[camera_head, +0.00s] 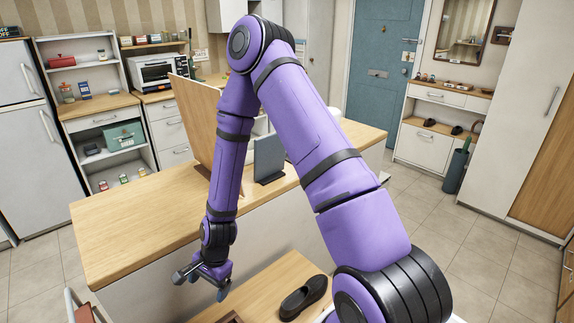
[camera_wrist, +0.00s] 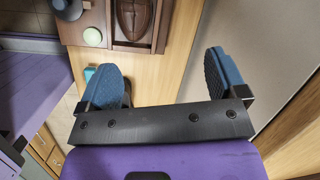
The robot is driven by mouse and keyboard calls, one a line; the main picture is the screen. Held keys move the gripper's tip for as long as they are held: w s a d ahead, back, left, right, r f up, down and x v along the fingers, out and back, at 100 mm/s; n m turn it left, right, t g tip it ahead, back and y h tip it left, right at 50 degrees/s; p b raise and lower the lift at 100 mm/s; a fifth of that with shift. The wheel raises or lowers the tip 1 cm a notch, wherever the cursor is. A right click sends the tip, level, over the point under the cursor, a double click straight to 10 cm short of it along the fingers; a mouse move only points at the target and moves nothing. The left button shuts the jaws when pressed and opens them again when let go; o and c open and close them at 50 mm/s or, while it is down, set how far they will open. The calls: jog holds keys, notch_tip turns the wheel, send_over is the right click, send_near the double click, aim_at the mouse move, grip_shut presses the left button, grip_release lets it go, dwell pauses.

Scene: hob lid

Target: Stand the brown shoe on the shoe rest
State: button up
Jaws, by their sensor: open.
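A dark, almost black-brown shoe (camera_head: 303,298) lies on the wooden bench top at the bottom of the head view, sole down. My gripper (camera_head: 206,284) hangs to its left, apart from it and above the bench's left part. A brown sole-shaped piece (camera_wrist: 133,17), apparently the shoe rest, sits in a dark wooden frame at the top of the wrist view, ahead of the fingertips. In the head view only a corner of that frame (camera_head: 231,317) shows.
A pale round tin (camera_wrist: 92,37) and a dark item (camera_wrist: 67,8) lie beside the frame. A teal thing (camera_wrist: 90,72) is partly behind the left finger. A wooden counter (camera_head: 140,225) with a raised lid (camera_head: 198,120) stands behind the bench.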

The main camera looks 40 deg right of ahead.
jog(key=s+d+r+n+t+h, duration=0.1)
jog(key=d+r+n, duration=0.25)
jog(key=r, duration=1.05)
jog(key=d+r+n+t+h, duration=0.1)
jog(key=d+r+n+h, duration=0.2)
jog(key=r, duration=1.1)
jog(key=s+d+r+n+t, duration=0.2)
jog(key=s+d+r+n, duration=0.2)
jog(key=s+r, duration=1.3)
jog(key=s+n, duration=0.2)
jog(key=n, duration=0.1)
jog(key=shift+r+t, duration=0.2)
jog(key=shift+t, duration=0.1)
jog(key=shift+a, duration=0.1)
